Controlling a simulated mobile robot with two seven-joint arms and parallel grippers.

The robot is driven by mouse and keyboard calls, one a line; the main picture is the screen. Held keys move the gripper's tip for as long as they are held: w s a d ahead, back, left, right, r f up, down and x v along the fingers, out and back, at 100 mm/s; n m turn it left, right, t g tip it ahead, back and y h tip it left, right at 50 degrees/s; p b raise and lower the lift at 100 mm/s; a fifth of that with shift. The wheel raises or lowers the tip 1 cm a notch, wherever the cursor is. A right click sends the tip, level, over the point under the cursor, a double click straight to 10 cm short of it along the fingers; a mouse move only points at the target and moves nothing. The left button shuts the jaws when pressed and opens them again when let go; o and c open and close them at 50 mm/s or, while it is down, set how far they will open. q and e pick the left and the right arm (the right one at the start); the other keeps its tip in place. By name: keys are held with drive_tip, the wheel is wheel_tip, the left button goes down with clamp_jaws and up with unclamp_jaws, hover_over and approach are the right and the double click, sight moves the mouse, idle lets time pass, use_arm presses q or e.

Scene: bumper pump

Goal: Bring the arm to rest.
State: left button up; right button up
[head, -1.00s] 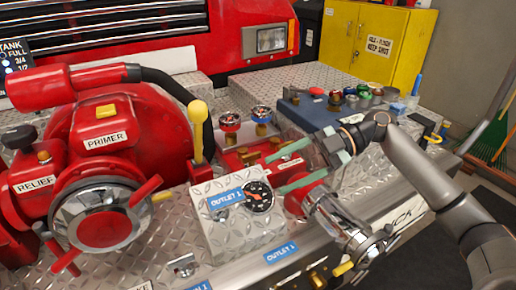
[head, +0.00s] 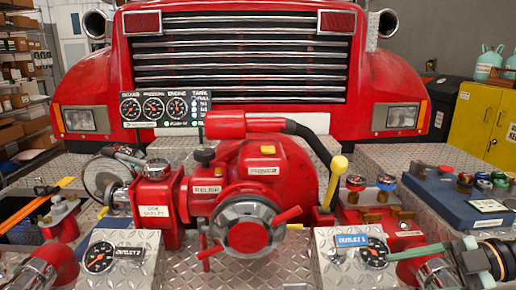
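My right gripper (head: 418,270) is at the lower right, its fingers pointing left. One green finger lies across the view just right of the Outlet 1 gauge (head: 374,253); the other is mostly cut off by the bottom edge. The fingers stand apart, over or in front of the red and chrome outlet fitting (head: 432,268); I cannot tell whether they touch it. I see nothing held between them. My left gripper is not in view.
The red pump (head: 262,190) with its chrome-rimmed cap fills the middle. A yellow-knobbed lever (head: 338,165) stands upright right of it. The Outlet 2 gauge (head: 99,257) is at lower left. A blue case (head: 452,200) with coloured caps lies at right, before a yellow cabinet (head: 483,125).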

drive_tip(key=s+a+f+m+h, duration=0.2)
drive_tip(key=s+a+f+m, duration=0.15)
drive_tip(key=f, duration=0.45)
drive_tip(key=s+a+f+m+g+h, duration=0.1)
drive_tip(key=s+a+f+m+h, duration=0.2)
drive_tip(key=f, duration=0.5)
drive_tip(key=s+a+f+m+h, duration=0.2)
drive_tip(key=s+a+f, duration=0.15)
drive_tip(key=f, duration=0.45)
drive_tip(key=s+d+f+m+t+h, duration=0.25)
drive_tip(key=s+d+m+h, duration=0.35)
drive_tip(key=s+m, duration=0.5)
use_arm(q)
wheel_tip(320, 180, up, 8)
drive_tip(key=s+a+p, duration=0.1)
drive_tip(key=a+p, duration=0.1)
drive_tip(key=p, duration=0.8)
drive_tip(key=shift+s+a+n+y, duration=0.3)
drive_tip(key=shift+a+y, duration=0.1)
use_arm(e)
drive_tip(key=w+a+f+m+t+y, duration=0.1)
drive_tip(key=w+a+t, duration=0.4)
drive_tip(key=shift+w+a+f, duration=0.2)
drive_tip(key=shift+w+f, duration=0.05)
drive_tip(key=shift+w, duration=0.05)
